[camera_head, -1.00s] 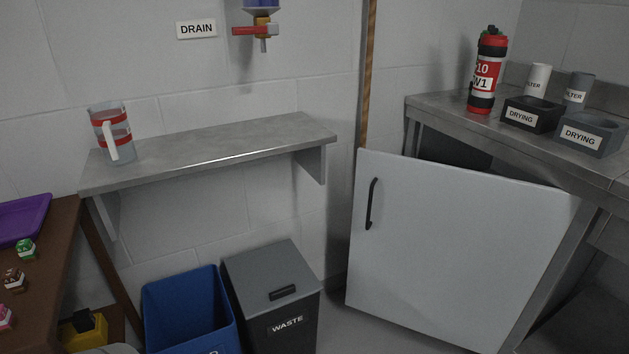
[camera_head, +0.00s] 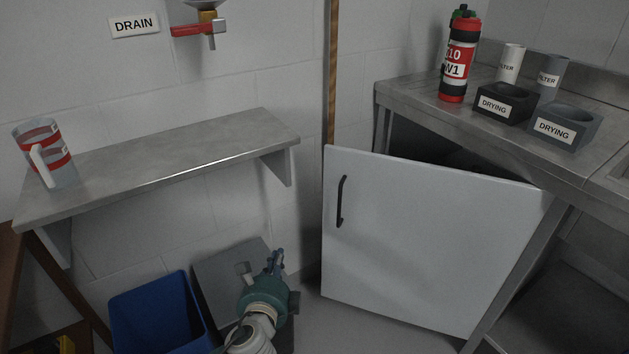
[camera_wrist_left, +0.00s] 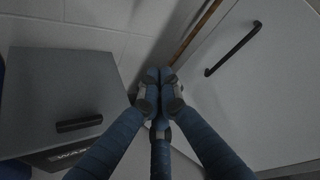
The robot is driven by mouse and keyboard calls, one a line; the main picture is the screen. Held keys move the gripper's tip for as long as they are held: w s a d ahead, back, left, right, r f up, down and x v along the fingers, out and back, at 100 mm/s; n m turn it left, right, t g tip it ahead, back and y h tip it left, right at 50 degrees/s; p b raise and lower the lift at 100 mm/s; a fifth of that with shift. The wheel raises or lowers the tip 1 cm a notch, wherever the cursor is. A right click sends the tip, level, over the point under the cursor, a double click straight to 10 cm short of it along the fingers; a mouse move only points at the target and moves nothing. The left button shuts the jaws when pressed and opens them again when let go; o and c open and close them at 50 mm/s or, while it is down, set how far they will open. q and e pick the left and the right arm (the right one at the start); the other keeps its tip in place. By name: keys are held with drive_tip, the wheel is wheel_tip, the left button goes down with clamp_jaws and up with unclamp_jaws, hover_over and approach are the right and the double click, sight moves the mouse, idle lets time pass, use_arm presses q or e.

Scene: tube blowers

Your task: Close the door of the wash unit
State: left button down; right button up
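The wash unit's door (camera_head: 425,245) is a pale panel under the metal counter in the head view. It stands ajar, swung out at its left side, with a dark gap behind its top edge. Its black handle (camera_head: 342,201) is near the left edge. My left gripper (camera_head: 276,260) is low in front of the waste bin, left of the door and apart from it. In the left wrist view its blue fingers (camera_wrist_left: 160,76) come together at the tips with nothing between them; the door (camera_wrist_left: 270,90) and handle (camera_wrist_left: 232,48) are to the right. My right gripper is out of view.
A waste bin (camera_head: 220,275) and a blue bin (camera_head: 150,310) stand on the floor left of the door. A wall shelf (camera_head: 190,150) holds a jug (camera_head: 45,155). A red bottle (camera_head: 458,60) and drying holders (camera_head: 505,103) stand on the counter (camera_head: 420,97). A wooden pole (camera_head: 333,70) is behind the door.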

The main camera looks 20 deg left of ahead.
use_arm(q)
drive_tip(key=w+d+r+m+t+h+p, duration=0.25)
drive_tip(key=w+r+m, duration=0.35)
drive_tip(key=m, duration=0.3)
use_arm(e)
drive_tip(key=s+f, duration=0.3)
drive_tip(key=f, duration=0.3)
use_arm(q)
drive_tip(key=m+t+h+b, duration=0.1)
drive_tip(key=m+h+b, duration=0.1)
drive_tip(key=m, duration=0.5)
approach(324, 182)
drive_tip(key=w, duration=0.1)
drive_tip(key=w+b, duration=0.1)
drive_tip(key=w, duration=0.4)
drive_tip(key=shift+w+f, duration=0.15)
drive_tip(key=shift+w, duration=0.4)
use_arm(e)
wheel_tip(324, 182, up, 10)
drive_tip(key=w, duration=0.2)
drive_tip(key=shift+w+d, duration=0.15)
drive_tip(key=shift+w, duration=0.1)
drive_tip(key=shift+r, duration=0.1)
